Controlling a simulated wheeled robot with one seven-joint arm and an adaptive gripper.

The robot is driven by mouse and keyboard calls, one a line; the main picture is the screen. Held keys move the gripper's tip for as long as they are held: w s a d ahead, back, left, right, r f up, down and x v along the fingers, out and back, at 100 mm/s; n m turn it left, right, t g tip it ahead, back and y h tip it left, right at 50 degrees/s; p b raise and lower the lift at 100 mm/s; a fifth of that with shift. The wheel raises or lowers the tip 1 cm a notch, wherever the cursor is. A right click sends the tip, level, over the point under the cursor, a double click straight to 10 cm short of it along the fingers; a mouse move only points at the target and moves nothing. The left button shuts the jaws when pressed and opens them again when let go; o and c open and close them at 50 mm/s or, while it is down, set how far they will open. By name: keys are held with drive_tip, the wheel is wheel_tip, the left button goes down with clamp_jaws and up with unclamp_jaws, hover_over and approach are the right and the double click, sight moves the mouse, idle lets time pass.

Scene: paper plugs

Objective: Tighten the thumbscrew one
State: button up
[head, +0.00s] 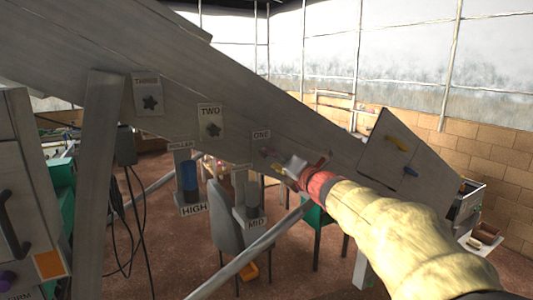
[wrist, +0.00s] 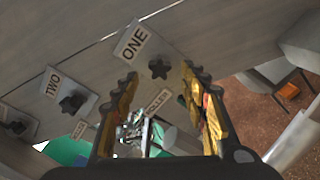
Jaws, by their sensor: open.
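Thumbscrew one is a dark star-shaped knob (wrist: 159,68) on a grey sloping beam, beside the white ONE label (wrist: 134,41) in the wrist view. The ONE label (head: 261,134) also shows in the head view, where my gripper's end largely hides the knob. My gripper (wrist: 159,77) is open and empty, with its yellow toothed fingers to either side of the knob in the picture. The knob appears between the fingertips, but I cannot tell whether they touch it. In the head view my gripper (head: 283,163) is close to the beam, just below the ONE label.
Thumbscrews two (head: 213,130) and three (head: 150,102) sit up the beam to the left. Blue HIGH (head: 190,176) and grey MID (head: 252,197) rollers hang below. A grey chair (head: 229,222) stands underneath. A panel with a yellow handle (head: 397,144) is at right.

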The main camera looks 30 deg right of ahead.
idle(0.3)
drive_tip(key=n+b, duration=0.4)
drive_tip(key=b, duration=0.1)
drive_tip(key=n+b, duration=0.3)
drive_tip(key=b, duration=0.2)
drive_tip(key=shift+f+n, duration=0.2)
drive_tip(key=shift+n, duration=0.2)
drive_tip(key=n+b, duration=0.7)
drive_tip(key=shift+b, duration=0.35)
drive_tip(key=n+b, duration=0.2)
drive_tip(key=n, duration=0.1)
drive_tip(key=n+b, duration=0.2)
drive_tip(key=n, duration=0.1)
drive_tip(key=n+b, duration=0.3)
drive_tip(key=shift+r, duration=0.25)
